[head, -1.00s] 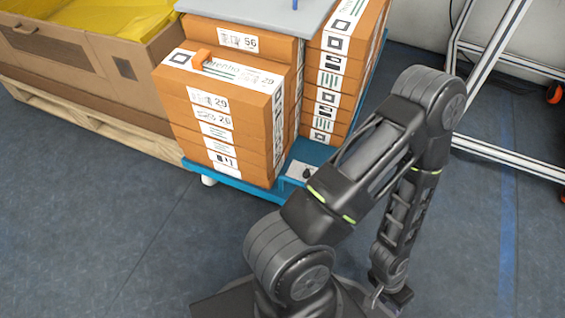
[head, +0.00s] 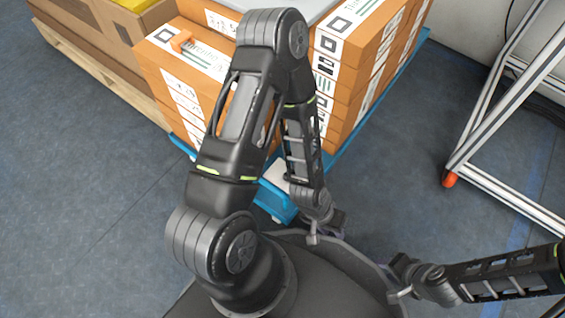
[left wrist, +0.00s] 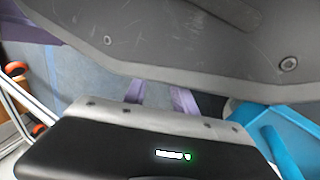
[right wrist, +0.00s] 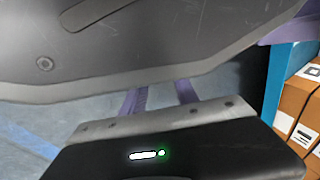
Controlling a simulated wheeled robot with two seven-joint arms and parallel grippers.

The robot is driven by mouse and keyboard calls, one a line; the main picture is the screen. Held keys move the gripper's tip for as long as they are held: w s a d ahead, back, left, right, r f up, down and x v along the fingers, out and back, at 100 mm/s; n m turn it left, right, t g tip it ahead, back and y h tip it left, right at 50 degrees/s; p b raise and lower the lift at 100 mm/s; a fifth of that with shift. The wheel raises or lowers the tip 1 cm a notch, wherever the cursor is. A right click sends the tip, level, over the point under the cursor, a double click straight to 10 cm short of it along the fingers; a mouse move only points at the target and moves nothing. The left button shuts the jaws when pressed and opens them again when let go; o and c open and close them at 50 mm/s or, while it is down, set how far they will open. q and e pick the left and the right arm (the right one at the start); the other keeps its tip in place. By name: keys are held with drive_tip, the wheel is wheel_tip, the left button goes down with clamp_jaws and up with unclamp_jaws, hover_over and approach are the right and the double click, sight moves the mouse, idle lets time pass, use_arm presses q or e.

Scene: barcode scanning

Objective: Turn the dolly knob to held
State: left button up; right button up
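The blue dolly (head: 352,150) stands ahead of me, stacked with boxes. Part of its pale corner panel (head: 274,172) shows beside my left forearm. The knob cannot be made out, as my left arm covers that area. My left gripper (head: 326,236) points down near the dolly's front corner, above the edge of my base. In the left wrist view its purple fingers (left wrist: 158,97) are apart and empty, with the blue dolly (left wrist: 287,120) at the right. My right gripper (head: 402,280) is lower right, away from the dolly. Its fingers (right wrist: 160,97) are apart and empty.
Orange-brown boxes (head: 350,80) load the dolly. A large brown carton on a wooden pallet (head: 105,82) stands at the left. A white metal frame (head: 500,110) with an orange foot stands at the right. The floor between dolly and frame is clear.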

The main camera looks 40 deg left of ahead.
use_arm(q)
drive_tip(key=shift+r, duration=0.1)
use_arm(e)
drive_tip(key=shift+r, duration=0.1)
